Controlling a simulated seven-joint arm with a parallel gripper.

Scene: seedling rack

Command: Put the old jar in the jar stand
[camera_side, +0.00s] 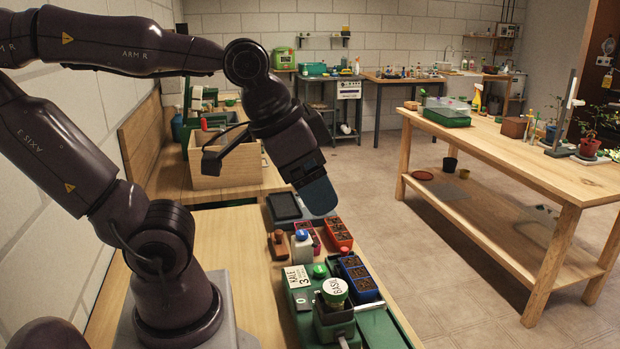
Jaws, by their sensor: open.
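My gripper (318,194) hangs in the air above the far end of the bench, tilted down to the right. Its fingers overlap from this side, and I see nothing held in it. A jar with a white and green lid marked BASIL (334,291) stands upright at the near end of the bench. Its lower part meets a dark green block-like holder (334,318), which may be the jar stand. A small white bottle with a blue cap (302,246) stands below my gripper, apart from it. I cannot tell which container is the old jar.
Red (339,232) and blue (357,277) seedling trays stand along the bench's right side. A KALE 3 card (297,277), a dark flat tray (284,207) and a brown wooden block (278,244) are near. The bench's left part (225,240) is clear. A wooden box (225,165) stands behind.

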